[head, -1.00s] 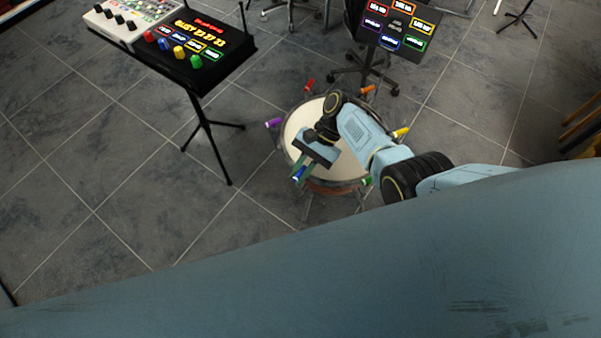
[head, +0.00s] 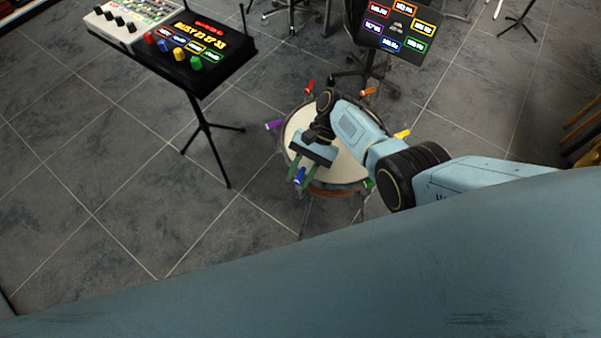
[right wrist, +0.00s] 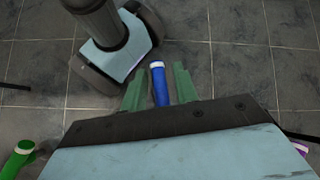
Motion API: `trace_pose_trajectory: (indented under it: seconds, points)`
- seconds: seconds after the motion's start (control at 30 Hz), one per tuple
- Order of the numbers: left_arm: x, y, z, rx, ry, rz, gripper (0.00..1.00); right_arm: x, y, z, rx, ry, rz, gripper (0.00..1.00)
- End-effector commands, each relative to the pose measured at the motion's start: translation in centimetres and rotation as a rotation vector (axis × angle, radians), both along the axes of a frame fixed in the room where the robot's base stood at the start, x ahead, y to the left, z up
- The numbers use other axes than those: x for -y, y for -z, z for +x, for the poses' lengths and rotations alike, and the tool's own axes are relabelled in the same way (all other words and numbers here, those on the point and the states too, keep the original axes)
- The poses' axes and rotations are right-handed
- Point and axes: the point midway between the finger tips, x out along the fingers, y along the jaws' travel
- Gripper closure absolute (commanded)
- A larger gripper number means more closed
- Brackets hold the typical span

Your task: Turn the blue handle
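The blue handle (head: 300,175) is on the near edge of a round drum (head: 348,171) with a pale top. My right gripper (head: 300,184) is open over this near edge, with green fingers on either side of the blue handle. In the right wrist view the blue handle (right wrist: 159,86), with a white band near its end, lies between the two open fingers (right wrist: 159,90). Gaps show on both sides of it, and its lower end is hidden by the gripper body. My left gripper is not in view.
Other handles ring the drum: purple (head: 273,126), red (head: 309,87), orange (head: 369,92), yellow (head: 402,134) and green (head: 369,184). A stand with a black control panel (head: 195,50) is at the upper left. Another lit panel (head: 400,27) stands behind the drum. Floor at the left is clear.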

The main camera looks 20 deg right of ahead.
Motion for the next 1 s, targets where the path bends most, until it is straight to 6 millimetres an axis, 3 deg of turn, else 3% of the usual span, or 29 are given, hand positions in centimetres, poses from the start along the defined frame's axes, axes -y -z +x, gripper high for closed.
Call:
trace_pose_trajectory:
  seconds: [0.43,1.0]
  points:
    - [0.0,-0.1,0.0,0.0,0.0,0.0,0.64,0.7,-0.8,0.5,0.001,0.002,0.0,0.65]
    - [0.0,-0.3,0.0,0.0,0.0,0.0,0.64,7.0,-8.4,5.3,0.001,0.002,0.0,0.65]
